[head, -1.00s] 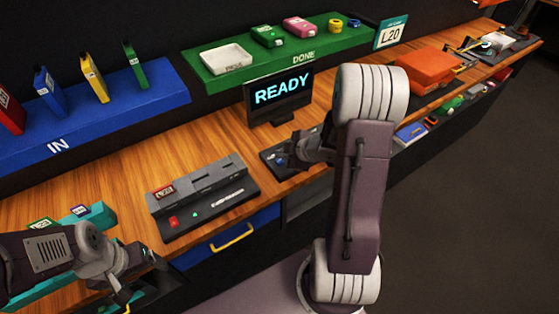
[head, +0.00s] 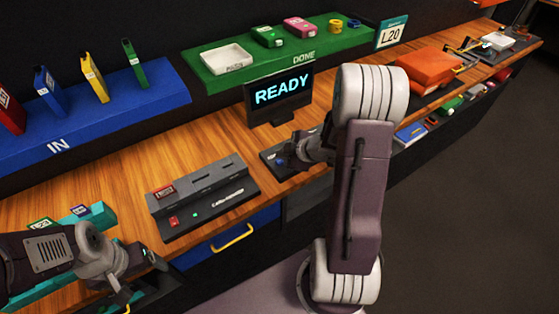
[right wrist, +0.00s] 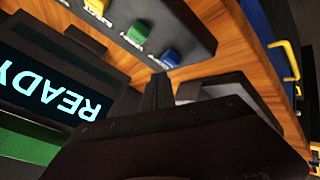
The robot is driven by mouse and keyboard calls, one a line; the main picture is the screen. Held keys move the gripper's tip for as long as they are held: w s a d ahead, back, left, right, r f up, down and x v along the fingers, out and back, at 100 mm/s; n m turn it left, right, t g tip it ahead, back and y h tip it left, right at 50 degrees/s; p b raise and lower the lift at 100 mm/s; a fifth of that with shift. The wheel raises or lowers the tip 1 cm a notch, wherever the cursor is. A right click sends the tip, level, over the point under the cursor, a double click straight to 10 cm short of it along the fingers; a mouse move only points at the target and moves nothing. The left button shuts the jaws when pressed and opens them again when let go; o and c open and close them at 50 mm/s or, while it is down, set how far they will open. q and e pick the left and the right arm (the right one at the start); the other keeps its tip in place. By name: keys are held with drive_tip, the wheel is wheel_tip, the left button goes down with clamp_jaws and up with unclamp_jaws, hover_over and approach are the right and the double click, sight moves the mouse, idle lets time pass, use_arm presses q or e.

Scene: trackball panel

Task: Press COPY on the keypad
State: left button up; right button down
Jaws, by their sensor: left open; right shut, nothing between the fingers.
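The keypad (head: 272,156) is a dark panel in front of the monitor, partly hidden by my right arm. The right wrist view shows it (right wrist: 192,35) with a yellow button (right wrist: 97,6), a green button (right wrist: 138,31) and a blue button (right wrist: 170,59). Small labels stand beside the buttons; I cannot read surely which says COPY. My right gripper (head: 290,161) is shut and empty at the keypad; its dark fingertips (right wrist: 160,85) are close to the blue button, contact unclear. My left gripper (head: 140,279) is open at the lower left, away from the keypad.
The monitor (head: 283,93) reads READY. A grey slotted device (head: 215,188) with a red button is left of the keypad. The blue IN shelf (head: 110,122) and green DONE shelf (head: 240,75) are behind.

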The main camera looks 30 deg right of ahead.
sight(282, 162)
idle(0.3)
drive_tip(key=shift+f+b, duration=0.3)
drive_tip(key=shift+f, duration=0.15)
drive_tip(key=shift+f+b, duration=0.4)
drive_tip(key=shift+f, duration=0.1)
idle(0.6)
drive_tip(key=shift+r, duration=0.15)
drive_tip(key=shift+r+p, duration=0.8)
drive_tip(key=shift+p, duration=0.2)
drive_tip(key=shift+r, duration=0.1)
wheel_tip(282, 162, up, 5)
drive_tip(key=p, duration=0.5)
